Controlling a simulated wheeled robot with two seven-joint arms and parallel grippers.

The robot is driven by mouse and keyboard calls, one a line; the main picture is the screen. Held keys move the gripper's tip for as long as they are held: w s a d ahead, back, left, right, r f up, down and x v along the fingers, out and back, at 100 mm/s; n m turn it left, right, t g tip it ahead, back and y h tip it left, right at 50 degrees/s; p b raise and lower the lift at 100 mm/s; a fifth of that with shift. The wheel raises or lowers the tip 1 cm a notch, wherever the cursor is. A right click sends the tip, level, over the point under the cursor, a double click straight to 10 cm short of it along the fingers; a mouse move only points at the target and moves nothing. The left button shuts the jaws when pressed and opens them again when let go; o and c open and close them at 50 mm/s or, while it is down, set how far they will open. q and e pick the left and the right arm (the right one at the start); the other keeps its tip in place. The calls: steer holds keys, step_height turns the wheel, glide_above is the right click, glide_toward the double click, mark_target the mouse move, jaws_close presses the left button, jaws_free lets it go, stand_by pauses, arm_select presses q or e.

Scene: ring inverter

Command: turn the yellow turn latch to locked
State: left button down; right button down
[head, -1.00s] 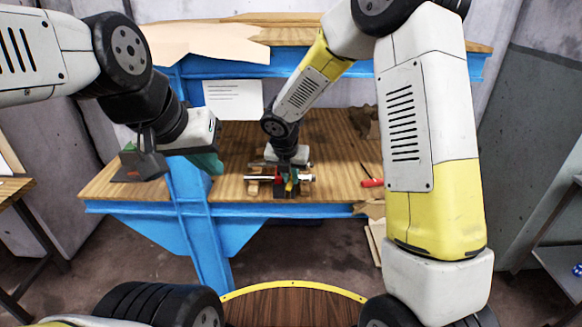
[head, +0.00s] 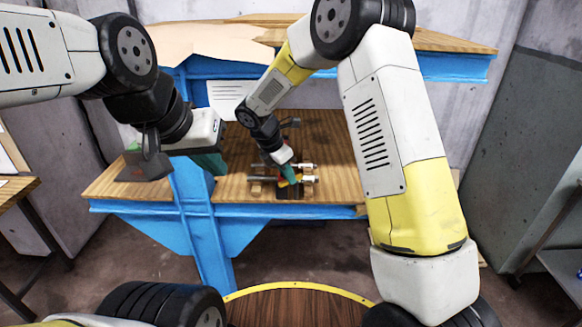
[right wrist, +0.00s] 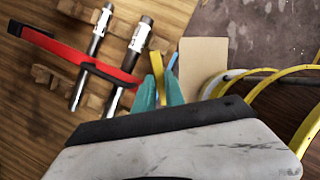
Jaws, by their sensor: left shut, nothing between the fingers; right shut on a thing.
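The yellow turn latch (right wrist: 156,58) shows in the right wrist view as a narrow yellow bar between teal fingertips. My right gripper (right wrist: 160,88) is shut on it. In the head view my right gripper (head: 289,175) reaches down at a tilt to the fixture on the wooden bench, and a bit of yellow latch (head: 299,179) shows beside its fingers. The fingers hide part of the latch, and I cannot read its lock marking. My left gripper (head: 210,160) is shut and empty, held in the air at the left, well apart from the fixture.
A red curved part (right wrist: 75,55) crosses two metal cylinders (right wrist: 130,55) on wooden supports, left of the latch. A blue strip (right wrist: 173,61) and a tan plate (right wrist: 203,62) lie just right of it. The wooden bench top (head: 335,140) is largely clear behind the fixture.

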steer(key=m, duration=0.2)
steer(key=w+m+g, duration=0.1)
steer(key=m+h, duration=0.1)
steer(key=m, duration=0.1)
steer(key=shift+w+a+m+g, duration=0.2)
steer(key=shift+a+m+g, duration=0.1)
steer(key=shift+g, duration=0.1)
stand_by(0.4)
steer(key=c, duration=1.4)
jaws_free()
